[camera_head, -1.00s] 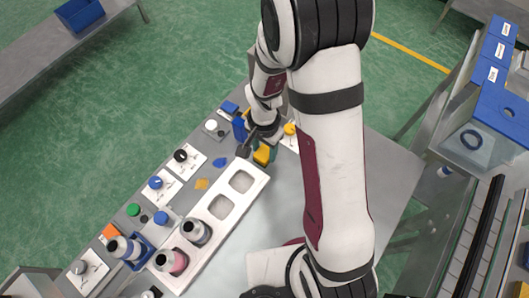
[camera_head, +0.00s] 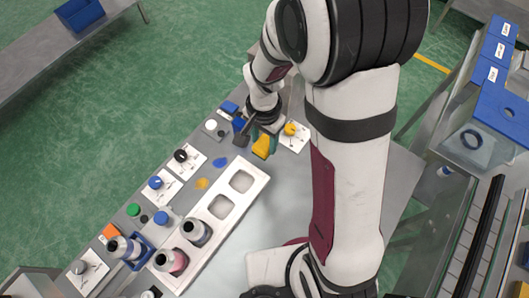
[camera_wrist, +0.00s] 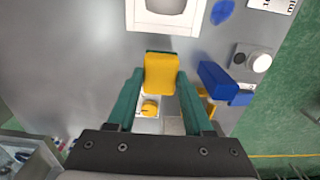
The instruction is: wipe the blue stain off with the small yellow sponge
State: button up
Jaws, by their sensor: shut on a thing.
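My gripper (camera_head: 265,140) is shut on the small yellow sponge (camera_head: 261,147). In the wrist view the sponge (camera_wrist: 160,72) sits between the tips of the green fingers (camera_wrist: 160,82). The blue stain (camera_head: 220,162) is a flat patch on the grey table, left of the sponge in the head view and apart from it. In the wrist view the stain (camera_wrist: 222,11) shows at the top, right of the white tray. I cannot tell exactly how high the sponge is above the table.
An orange-yellow patch (camera_head: 202,183) lies below left of the blue stain. The white tray (camera_head: 222,207) with square recesses and bottles (camera_head: 196,231) is close by. A blue block (camera_wrist: 220,82) and a white-capped piece (camera_wrist: 252,58) stand right of the gripper in the wrist view.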

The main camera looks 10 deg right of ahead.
jog(key=shift+o, duration=1.2)
jog(key=c, duration=0.6)
jog(key=w+a+r, duration=0.2)
jog(key=a+r, duration=0.1)
jog(key=a, duration=0.6)
jog(key=shift+w+a+f, duration=0.1)
jog(key=shift+f, duration=0.9)
jog(key=shift+w+a+f, duration=0.1)
jog(key=shift+a+f, duration=0.05)
jog(key=shift+f, duration=0.8)
jog(key=shift+w+a+f, duration=0.1)
jog(key=shift+f, duration=0.9)
